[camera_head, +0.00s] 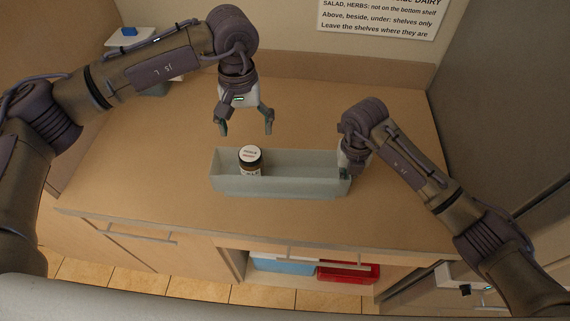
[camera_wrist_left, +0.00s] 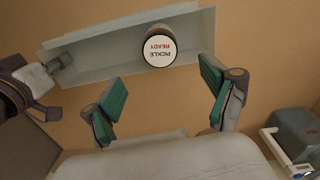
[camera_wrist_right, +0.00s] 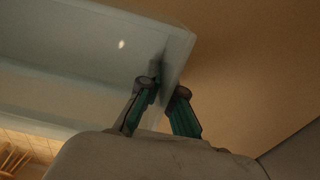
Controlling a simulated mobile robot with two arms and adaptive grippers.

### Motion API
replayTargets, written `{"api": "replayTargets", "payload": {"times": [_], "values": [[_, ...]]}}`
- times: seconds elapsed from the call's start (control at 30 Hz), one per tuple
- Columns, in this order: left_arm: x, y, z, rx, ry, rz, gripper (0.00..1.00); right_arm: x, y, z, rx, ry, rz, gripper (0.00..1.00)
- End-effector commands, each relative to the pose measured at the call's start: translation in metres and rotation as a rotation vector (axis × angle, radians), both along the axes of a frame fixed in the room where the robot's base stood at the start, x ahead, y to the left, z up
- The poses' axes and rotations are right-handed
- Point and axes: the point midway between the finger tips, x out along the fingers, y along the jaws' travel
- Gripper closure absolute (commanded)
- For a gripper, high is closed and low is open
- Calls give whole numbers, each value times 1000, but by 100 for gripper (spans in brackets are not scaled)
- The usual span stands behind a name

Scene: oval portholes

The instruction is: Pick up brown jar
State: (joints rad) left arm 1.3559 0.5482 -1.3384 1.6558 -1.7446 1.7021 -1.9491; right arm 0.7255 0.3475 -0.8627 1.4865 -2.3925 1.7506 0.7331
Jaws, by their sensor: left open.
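The brown jar (camera_head: 250,161) stands upright in the left part of a long pale grey-green bin (camera_head: 290,187) on the counter. It has a white lid and a pale label. In the left wrist view the lid (camera_wrist_left: 159,46) reads "PICKLE READY". My left gripper (camera_head: 246,132) is open and empty, above and behind the bin, apart from the jar. In the left wrist view the jar lies beyond the fingertips. My right gripper (camera_wrist_right: 163,92) is at the bin's right end, with its fingers close on either side of the end wall. In the head view its fingers are partly hidden.
A grey container with a blue-topped white item (camera_head: 129,33) stands at the back left, partly behind my left arm. A tall grey panel (camera_head: 500,90) bounds the right. Below the counter, an open shelf holds a blue box (camera_head: 285,265) and a red box (camera_head: 347,271). Counter space left of the bin is clear.

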Motion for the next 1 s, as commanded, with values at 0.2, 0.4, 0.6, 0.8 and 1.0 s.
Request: {"api": "replayTargets", "payload": {"times": [0.2, 0.4, 0.6, 0.8, 1.0], "values": [[-2, 0, 2, -17, -5, 234, 12, 0, 0, 0, 0, -1, -1, 100], [-6, 1, 7, -51, -7, 684, 12, 0, 0, 1, 0, -1, -1, 100], [-9, 3, 12, -90, 4, 1159, 12, 0, 0, 1, 0, -1, -1, 100], [-11, 6, 17, -127, 29, 1620, 12, 0, 0, 1, 0, -1, -1, 100], [-13, 8, 21, -154, 57, 1952, 12, 0, 0, 1, 0, -1, 0, 100]]}}
